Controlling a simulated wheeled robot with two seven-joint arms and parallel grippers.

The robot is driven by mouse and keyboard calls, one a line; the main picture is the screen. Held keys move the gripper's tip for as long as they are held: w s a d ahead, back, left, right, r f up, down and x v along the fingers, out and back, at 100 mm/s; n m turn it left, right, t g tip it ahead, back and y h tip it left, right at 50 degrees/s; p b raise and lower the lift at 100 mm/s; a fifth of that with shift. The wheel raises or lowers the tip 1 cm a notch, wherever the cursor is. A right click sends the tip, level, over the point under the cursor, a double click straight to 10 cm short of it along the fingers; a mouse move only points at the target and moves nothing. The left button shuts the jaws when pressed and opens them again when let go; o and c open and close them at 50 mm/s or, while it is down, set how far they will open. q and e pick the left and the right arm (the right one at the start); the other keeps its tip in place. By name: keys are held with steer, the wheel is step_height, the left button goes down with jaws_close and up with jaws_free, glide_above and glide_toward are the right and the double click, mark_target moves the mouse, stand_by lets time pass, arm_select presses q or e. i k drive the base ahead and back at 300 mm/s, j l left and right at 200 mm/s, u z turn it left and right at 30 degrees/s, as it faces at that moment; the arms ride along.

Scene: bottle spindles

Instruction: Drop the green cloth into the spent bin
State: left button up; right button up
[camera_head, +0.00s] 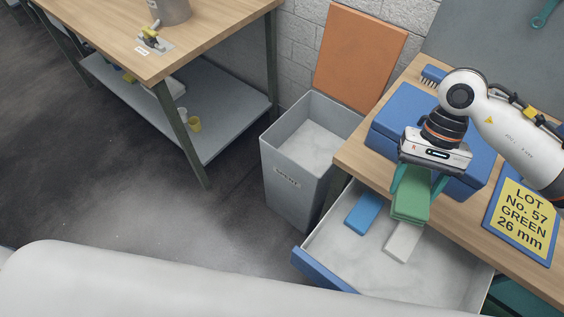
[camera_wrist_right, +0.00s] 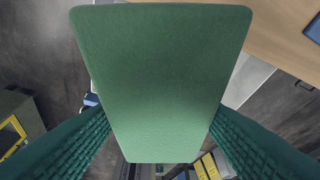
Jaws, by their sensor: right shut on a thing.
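The green cloth (camera_head: 411,196) is a folded pad held above the open drawer in the head view. My right gripper (camera_head: 411,184) is shut on it, with a teal finger on each side. In the right wrist view the cloth (camera_wrist_right: 162,80) fills the middle between the two teal fingers (camera_wrist_right: 160,125). The spent bin (camera_head: 290,178) is a grey open-topped box with a label on its front, left of the drawer. Its orange lid (camera_head: 360,58) stands raised against the wall behind. The part of the bin floor I see looks empty. My left gripper is not in view.
The open drawer (camera_head: 340,262) holds a blue cloth (camera_head: 363,212) and a white cloth (camera_head: 403,241). A blue case (camera_head: 395,112) stands on the bench behind my right gripper. A yellow lot sign (camera_head: 524,218) lies at right. Another wooden table (camera_head: 205,30) stands at upper left.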

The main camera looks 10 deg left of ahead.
mark_target(315, 156)
steer(key=i+j, duration=0.15)
steer(key=j, duration=0.2)
steer(key=i+j+z, duration=0.15)
steer(key=i+j, duration=0.2)
steer(key=j, duration=0.3)
steer(key=i+j+z, duration=0.15)
steer(key=j, duration=0.2)
steer(key=i+j, duration=0.15)
steer(key=j, duration=0.2)
steer(key=i+j+z, duration=0.15)
steer(key=j, duration=0.2)
steer(key=i+j, duration=0.1)
steer(key=j, duration=0.3)
steer(key=z, duration=0.05)
